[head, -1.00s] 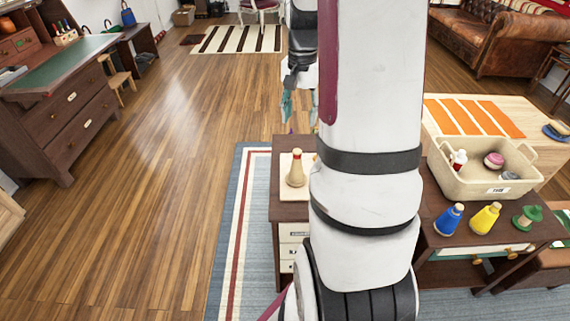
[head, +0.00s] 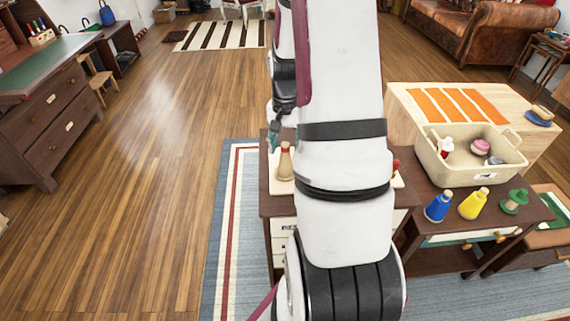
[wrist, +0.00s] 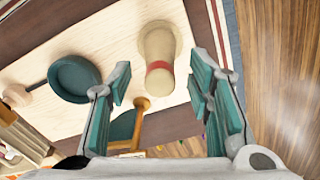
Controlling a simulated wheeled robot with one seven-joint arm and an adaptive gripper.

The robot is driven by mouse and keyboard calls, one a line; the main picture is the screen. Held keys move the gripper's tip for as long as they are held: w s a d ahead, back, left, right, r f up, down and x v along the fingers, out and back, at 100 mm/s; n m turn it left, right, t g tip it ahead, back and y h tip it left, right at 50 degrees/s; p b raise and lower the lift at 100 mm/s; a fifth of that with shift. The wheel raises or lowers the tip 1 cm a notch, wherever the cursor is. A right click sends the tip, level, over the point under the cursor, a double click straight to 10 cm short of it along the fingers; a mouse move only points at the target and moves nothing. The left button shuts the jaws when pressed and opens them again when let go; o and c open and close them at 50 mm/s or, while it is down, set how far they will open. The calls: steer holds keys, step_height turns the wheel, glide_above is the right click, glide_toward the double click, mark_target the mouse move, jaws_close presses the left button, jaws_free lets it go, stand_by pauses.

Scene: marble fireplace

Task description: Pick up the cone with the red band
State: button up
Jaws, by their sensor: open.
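The cone with the red band (wrist: 160,50) is beige and shows at the top middle of the wrist view, on a pale wooden board (wrist: 95,48). Its red band shows near its narrow end. In the head view the cone (head: 285,163) stands upright on the board at the left of my arm. My gripper (wrist: 161,86) is open and empty, with its teal-padded fingers to either side of the cone's line in the wrist view. In the head view my gripper (head: 274,138) is close to the cone's top. My arm hides much of the board there.
A round teal dish (wrist: 74,78) and a wooden-handled teal tool (wrist: 127,124) lie near the cone. A cream bin (head: 470,172) holds several items. Blue (head: 438,207), yellow (head: 474,204) and green (head: 514,202) pieces stand in front of it. Open floor lies left.

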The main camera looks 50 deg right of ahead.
steer(key=shift+f, duration=0.1)
jaws_close()
stand_by(0.3)
